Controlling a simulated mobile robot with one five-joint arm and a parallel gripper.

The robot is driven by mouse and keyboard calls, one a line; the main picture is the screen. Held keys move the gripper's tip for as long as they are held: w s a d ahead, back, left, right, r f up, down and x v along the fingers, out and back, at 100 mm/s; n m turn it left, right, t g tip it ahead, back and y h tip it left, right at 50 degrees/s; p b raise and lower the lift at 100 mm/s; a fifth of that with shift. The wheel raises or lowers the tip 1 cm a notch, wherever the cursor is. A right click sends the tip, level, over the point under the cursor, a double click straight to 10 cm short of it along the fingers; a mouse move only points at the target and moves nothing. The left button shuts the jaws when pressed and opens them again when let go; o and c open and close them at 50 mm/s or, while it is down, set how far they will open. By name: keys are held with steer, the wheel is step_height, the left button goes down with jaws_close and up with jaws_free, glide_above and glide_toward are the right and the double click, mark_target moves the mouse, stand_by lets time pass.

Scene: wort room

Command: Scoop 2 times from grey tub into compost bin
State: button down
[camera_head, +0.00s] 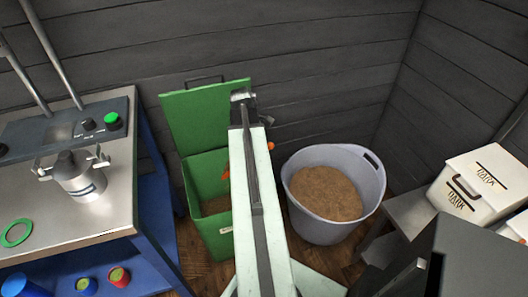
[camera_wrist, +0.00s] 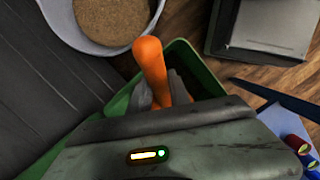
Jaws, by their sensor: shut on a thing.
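The grey tub (camera_head: 322,229) stands on the floor right of my arm, with brown grainy stuff (camera_head: 326,193) inside. It also shows at the top left of the wrist view (camera_wrist: 61,18). The green compost bin (camera_head: 213,241) stands left of my arm with its lid (camera_head: 208,117) raised. Some brown stuff shows inside it. My gripper (camera_wrist: 160,90) is shut on the orange handle of a scoop (camera_wrist: 149,60), above the bin in the wrist view. In the head view my arm mostly hides the gripper and scoop. The scoop's bowl and any load are hidden.
A steel bench (camera_head: 95,222) with a metal vessel (camera_head: 78,180) stands left, with coloured cups (camera_head: 118,277) below. A white box (camera_head: 478,185) sits on a grey stand at the right. Dark plank walls close off the back. Wooden floor shows between bin and tub.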

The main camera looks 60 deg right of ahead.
steer(key=shift+w+a+r+g+h+p, duration=0.2)
steer(key=shift+w+r+g, duration=0.25)
steer(key=shift+w+r, duration=0.2)
steer(key=shift+w+a+r+g+h+p, duration=0.15)
steer(key=shift+w+a+r+g+p, duration=0.1)
steer(key=shift+w+r+g, duration=0.35)
steer(key=shift+w+a+r+g+h+p, duration=0.2)
steer(key=shift+w+r+g, duration=0.15)
steer(key=shift+w+r, duration=0.25)
steer(key=w+g, duration=0.1)
steer(key=w+a+r+g+b, duration=0.1)
steer(key=w, duration=0.1)
steer(key=w+a+h, duration=0.1)
steer(key=w, duration=0.1)
steer(key=shift+r+g+b, duration=0.35)
steer(key=shift+g+b, duration=0.05)
